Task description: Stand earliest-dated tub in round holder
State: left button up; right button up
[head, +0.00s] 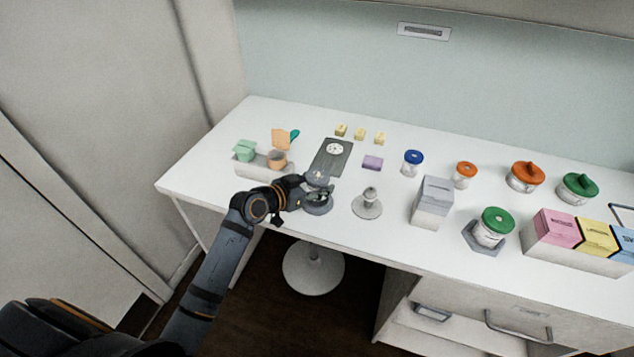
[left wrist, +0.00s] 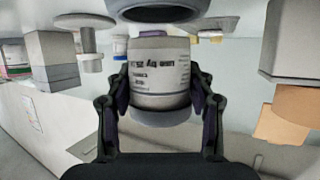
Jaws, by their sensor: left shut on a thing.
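My left gripper (head: 312,193) is shut on a tub with a grey lid (head: 318,178). In the left wrist view, which is upside down, the tub (left wrist: 160,72) sits between the two fingers and its printed label seems to read "use by 25", the rest unclear. The tub looks upright. The grey round holder (head: 317,208) is just below it on the table; it also shows in the left wrist view (left wrist: 160,12), with a narrow gap between it and the tub. Other tubs have a blue lid (head: 413,157), small orange lid (head: 466,168), large orange lid (head: 526,173) and green lid (head: 578,185).
A green-lidded tub (head: 495,224) stands in a hexagonal holder (head: 473,240). A knobbed stand (head: 367,208) and a grey box (head: 432,204) are right of my gripper. A tray (head: 250,170) with cups is left.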

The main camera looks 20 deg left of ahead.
pick_arm(q)
jog(key=shift+f+b, duration=0.35)
jog(key=shift+f, duration=0.35)
dwell(0.6)
jog(key=shift+f+b, duration=0.9)
jog(key=shift+f, duration=0.1)
dwell(1.3)
jog(key=o, duration=1.5)
jog(key=v, duration=0.6)
jog(key=shift+s+a, duration=0.1)
jog(key=shift+a, duration=0.1)
jog(key=shift+s+a+r, duration=0.15)
jog(key=shift+s+r, duration=0.15)
jog(key=shift+s, duration=0.25)
